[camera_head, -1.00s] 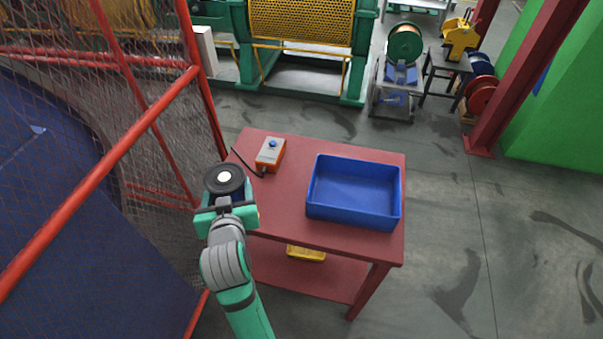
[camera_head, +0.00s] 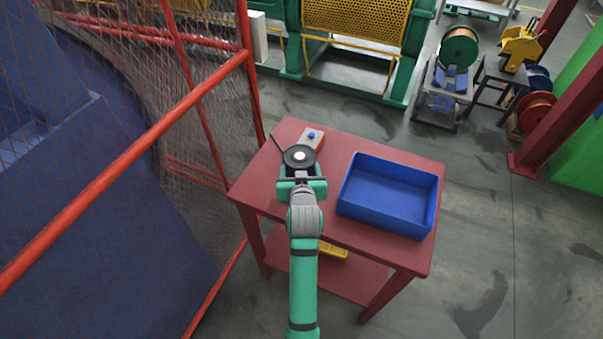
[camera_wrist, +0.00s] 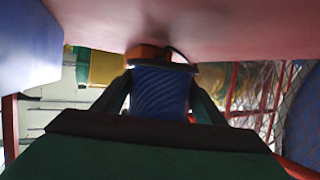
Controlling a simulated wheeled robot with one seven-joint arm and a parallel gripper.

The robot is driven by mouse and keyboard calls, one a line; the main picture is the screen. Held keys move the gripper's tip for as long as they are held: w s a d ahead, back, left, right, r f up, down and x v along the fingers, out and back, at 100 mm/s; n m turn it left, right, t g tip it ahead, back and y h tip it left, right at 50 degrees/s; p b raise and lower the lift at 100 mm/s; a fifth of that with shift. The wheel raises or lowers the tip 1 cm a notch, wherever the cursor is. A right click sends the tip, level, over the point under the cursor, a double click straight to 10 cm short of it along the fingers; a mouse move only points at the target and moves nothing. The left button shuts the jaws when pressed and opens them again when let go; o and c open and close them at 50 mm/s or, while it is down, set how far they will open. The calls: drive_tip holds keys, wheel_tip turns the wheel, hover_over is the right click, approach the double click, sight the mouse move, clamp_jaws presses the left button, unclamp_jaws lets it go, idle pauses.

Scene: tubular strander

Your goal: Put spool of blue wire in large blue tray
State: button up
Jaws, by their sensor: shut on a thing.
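My gripper (camera_head: 301,177) is shut on the spool of blue wire (camera_head: 300,157), which shows a black flange with a pale centre in the head view. In the wrist view the blue winding of the spool (camera_wrist: 160,92) sits between my two fingers (camera_wrist: 160,105). The spool is over the left part of the red table; I cannot tell how high above it. The large blue tray (camera_head: 434,205) stands on the right part of the table and looks empty. My gripper is to the left of the tray.
The red table (camera_head: 400,256) has a grey and orange button box (camera_head: 313,137) at its back, just behind the spool. A yellow bin (camera_head: 333,250) is on the lower shelf. A red-framed mesh fence (camera_head: 200,90) runs along the left.

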drive_tip(key=shift+w+d+f, duration=0.1)
drive_tip(key=shift+w+f, duration=0.05)
drive_tip(key=shift+f, duration=0.8)
drive_tip(key=shift+w+d+f, duration=0.1)
drive_tip(key=shift+w+f, duration=0.05)
drive_tip(key=shift+f, duration=0.75)
drive_tip(key=shift+f, duration=0.1)
drive_tip(key=o, duration=1.5)
drive_tip(key=shift+f, duration=0.1)
